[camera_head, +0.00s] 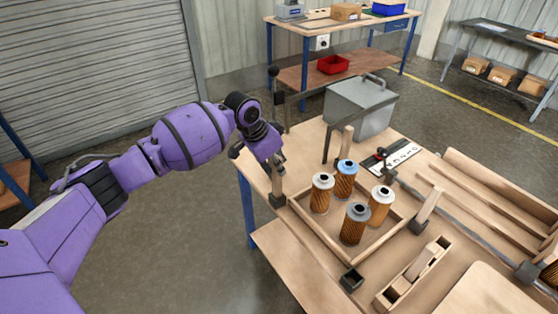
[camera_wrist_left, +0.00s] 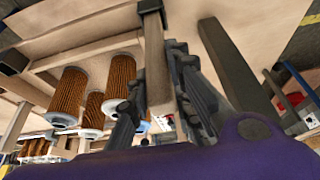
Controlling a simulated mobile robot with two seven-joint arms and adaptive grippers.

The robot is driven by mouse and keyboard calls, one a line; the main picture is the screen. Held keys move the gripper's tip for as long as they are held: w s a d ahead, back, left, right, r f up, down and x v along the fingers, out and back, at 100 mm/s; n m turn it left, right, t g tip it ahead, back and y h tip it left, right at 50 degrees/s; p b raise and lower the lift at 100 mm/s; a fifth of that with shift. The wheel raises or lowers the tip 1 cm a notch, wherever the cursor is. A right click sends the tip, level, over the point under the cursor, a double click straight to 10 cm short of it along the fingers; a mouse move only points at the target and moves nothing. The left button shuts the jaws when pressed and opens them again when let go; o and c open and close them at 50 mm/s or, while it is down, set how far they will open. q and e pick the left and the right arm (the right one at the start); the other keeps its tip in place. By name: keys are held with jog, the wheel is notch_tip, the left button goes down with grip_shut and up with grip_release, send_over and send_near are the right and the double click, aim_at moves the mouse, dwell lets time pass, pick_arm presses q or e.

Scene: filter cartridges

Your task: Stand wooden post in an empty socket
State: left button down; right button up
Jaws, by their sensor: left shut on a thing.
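My left gripper (camera_head: 277,162) is shut on a wooden post (camera_head: 277,183) at the left corner of the wooden tray frame. The post is upright, and its lower end meets a dark corner socket (camera_head: 278,200). In the left wrist view the post (camera_wrist_left: 158,65) runs between the fingers (camera_wrist_left: 160,100) to the dark socket (camera_wrist_left: 150,6); how deep it sits I cannot tell. The front corner socket (camera_head: 351,279) is empty. Other posts stand at the back corner (camera_head: 346,142) and right corner (camera_head: 426,207). My right gripper is not in view.
Several filter cartridges (camera_head: 354,222) stand inside the tray frame (camera_head: 313,231), close to the gripper. A grey box (camera_head: 361,107) and a printed board (camera_head: 392,157) are behind. The workbench's left edge is near the post.

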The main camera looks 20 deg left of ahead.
pick_arm(q)
jog(key=shift+f, duration=0.7)
jog(key=c, duration=1.5)
grip_release()
jog(key=v, duration=1.2)
